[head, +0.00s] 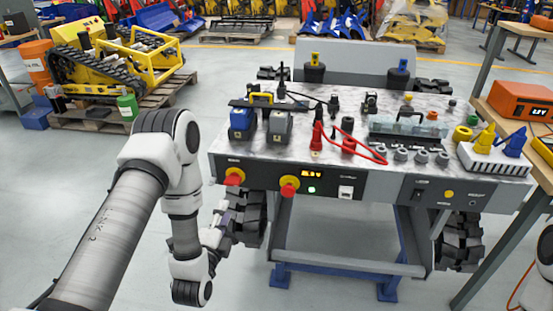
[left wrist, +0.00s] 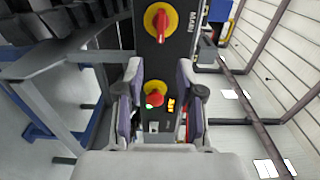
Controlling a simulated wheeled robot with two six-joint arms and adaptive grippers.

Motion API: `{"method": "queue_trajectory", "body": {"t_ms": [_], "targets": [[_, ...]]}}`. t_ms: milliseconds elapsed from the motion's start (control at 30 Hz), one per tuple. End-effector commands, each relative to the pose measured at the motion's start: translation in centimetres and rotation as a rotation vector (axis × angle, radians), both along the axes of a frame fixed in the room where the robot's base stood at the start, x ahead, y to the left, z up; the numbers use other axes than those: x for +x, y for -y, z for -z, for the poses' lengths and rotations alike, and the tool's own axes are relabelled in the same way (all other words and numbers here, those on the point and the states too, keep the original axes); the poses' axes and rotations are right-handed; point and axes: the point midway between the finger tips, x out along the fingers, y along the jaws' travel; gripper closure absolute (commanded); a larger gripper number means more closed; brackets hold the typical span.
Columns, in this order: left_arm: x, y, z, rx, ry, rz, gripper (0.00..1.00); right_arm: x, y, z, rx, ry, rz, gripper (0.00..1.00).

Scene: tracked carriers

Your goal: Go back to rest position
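My left gripper (head: 228,219) is in front of the lower left of the carrier's front panel (head: 385,191), below the red-and-yellow rotary switch (head: 234,177). In the left wrist view my left gripper (left wrist: 161,108) has its two fingers apart with nothing held between them. The red button on a yellow base (head: 289,186) lies beyond that gap; it also shows in the left wrist view (left wrist: 155,97). A green light and a lit yellow display sit beside it. My right gripper is in neither view; a white piece at the head view's right edge may be my right arm.
The carrier's marbled top (head: 345,103) holds blue and grey battery blocks, a red cable and several small fittings. A bench with an orange case (head: 520,101) stands at right. A yellow tracked machine (head: 100,65) sits on a pallet at left. The floor left of my arm is clear.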

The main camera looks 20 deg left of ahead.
Motion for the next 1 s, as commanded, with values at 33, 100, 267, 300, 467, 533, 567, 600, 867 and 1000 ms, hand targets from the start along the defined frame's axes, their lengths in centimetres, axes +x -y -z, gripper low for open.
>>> {"method": "queue_trajectory", "body": {"t_ms": [33, 100, 267, 300, 467, 533, 567, 600, 867, 1000], "targets": [[0.0, 0.0, 0.0, 0.000, 0.000, 0.000, 0.62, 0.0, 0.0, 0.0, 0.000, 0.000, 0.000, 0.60], [0.0, 0.0, 0.1, 0.000, -0.003, 0.001, 0.62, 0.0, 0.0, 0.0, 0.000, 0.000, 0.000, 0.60], [-1.1, 3.7, 2.9, 0.005, -0.111, 0.090, 0.62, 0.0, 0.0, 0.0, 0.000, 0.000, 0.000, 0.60], [-2.0, 4.9, 4.9, -0.053, -0.198, 0.113, 0.62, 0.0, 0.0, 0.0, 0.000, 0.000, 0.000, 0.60], [-9.2, 8.8, 14.4, -0.540, -0.659, 0.018, 0.62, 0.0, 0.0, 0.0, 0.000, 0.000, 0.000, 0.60], [-13.2, 9.6, 17.1, -0.747, -0.824, -0.132, 0.62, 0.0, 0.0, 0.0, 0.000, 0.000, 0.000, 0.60], [-14.8, 9.8, 17.9, -0.821, -0.879, -0.205, 0.62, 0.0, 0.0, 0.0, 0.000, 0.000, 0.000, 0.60], [-16.8, 10.0, 18.7, -0.911, -0.938, -0.307, 0.62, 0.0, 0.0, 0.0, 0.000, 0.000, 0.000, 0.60], [-26.2, 10.2, 20.2, -1.295, -1.054, -0.998, 0.62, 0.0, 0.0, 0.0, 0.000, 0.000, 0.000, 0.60], [-26.4, 10.2, 15.2, -1.342, -1.017, -1.068, 0.62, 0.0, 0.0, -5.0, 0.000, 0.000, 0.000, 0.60]]}}
